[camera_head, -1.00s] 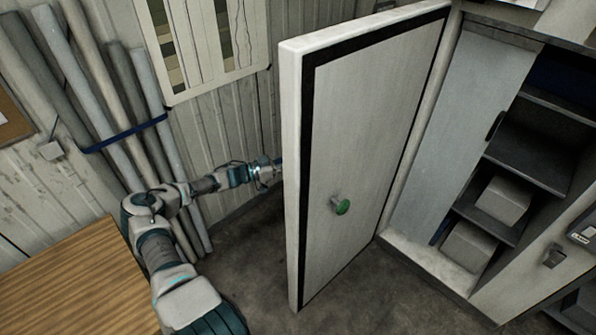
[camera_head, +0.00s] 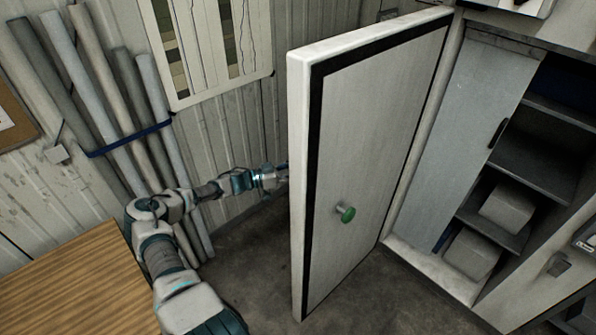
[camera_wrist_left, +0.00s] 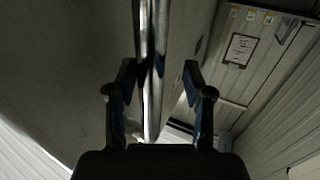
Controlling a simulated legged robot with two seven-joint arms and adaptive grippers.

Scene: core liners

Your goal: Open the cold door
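The cold door (camera_head: 375,150) is a thick white panel with a black seal. It stands swung well out from its frame, its inner face with a green-tipped knob (camera_head: 346,213) towards me. My left gripper (camera_head: 281,175) reaches to the door's far side, and its tip is partly hidden behind the door edge. In the left wrist view, the gripper's fingers (camera_wrist_left: 158,80) stand apart on either side of a metal handle bar (camera_wrist_left: 153,100). The left finger is close to the bar; whether it touches I cannot tell. A gap shows at the right finger. My right gripper is out of view.
Inside the opening are a grey sliding panel (camera_head: 460,140) and shelves with pale boxes (camera_head: 506,208). Tall tubes (camera_head: 95,90) lean on the left wall behind a blue strap. A wooden table (camera_head: 70,285) is at lower left. Dark floor (camera_head: 365,300) is clear before the door.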

